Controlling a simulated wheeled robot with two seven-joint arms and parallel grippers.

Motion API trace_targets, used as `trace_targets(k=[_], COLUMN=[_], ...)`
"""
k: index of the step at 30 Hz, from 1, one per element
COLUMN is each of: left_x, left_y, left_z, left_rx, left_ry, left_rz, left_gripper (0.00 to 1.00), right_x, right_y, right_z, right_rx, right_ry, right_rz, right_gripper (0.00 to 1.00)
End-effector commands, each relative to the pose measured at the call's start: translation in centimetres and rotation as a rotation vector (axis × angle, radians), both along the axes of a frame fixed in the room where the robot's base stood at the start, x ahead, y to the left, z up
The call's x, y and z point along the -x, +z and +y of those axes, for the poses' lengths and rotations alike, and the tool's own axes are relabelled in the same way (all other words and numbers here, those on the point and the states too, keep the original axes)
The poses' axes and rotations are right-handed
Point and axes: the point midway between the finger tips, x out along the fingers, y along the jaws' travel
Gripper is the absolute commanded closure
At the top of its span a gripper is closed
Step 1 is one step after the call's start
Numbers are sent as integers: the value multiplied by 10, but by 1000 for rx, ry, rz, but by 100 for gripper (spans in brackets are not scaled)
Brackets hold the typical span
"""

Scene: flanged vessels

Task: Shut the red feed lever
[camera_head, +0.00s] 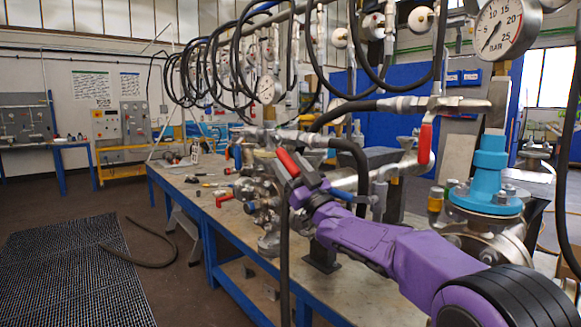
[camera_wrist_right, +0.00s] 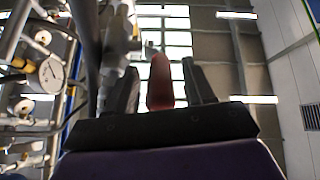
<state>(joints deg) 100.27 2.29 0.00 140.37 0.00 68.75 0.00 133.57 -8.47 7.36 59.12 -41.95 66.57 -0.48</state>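A red lever (camera_head: 288,162) sticks out of the pipework above the bench, tilted in the head view. My right gripper (camera_head: 297,171), at the end of the purple arm, is at this lever. In the right wrist view the red lever (camera_wrist_right: 160,82) stands between the two dark fingers of the gripper (camera_wrist_right: 160,88), with a visible gap on each side. The fingers are open around it. A second red lever (camera_head: 425,143) hangs down from a valve farther right. I cannot tell from the labels which is the feed lever. My left gripper is not in view.
A blue flanged fitting (camera_head: 487,178) with a pressure gauge (camera_head: 500,28) stands at the right. Black hoses (camera_head: 284,262) hang close to the gripper and overhead. The bench (camera_head: 225,217) carries flanged vessels and small parts. Open floor and a mat (camera_head: 70,270) lie at the left.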

Motion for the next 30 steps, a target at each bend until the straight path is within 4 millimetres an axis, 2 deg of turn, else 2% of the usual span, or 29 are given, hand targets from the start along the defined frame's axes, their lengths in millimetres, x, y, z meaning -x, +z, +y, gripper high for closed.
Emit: trace_targets(k=[5,9,14,21,25,30], left_x=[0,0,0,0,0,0], left_y=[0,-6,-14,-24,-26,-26], left_z=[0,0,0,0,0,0], left_rx=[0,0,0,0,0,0], left_ry=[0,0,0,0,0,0], left_rz=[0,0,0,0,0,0], left_gripper=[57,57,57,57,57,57], right_x=[0,7,34,84,99,105], right_y=[0,-9,-8,-8,-7,-7], right_z=[0,-5,-26,-61,-72,-77], right_rx=[0,0,1,-1,0,-1], right_ry=[0,0,-2,-2,-1,-1], right_rz=[-1,1,-1,-1,0,-1], right_gripper=[47,47,47,47,47,47])
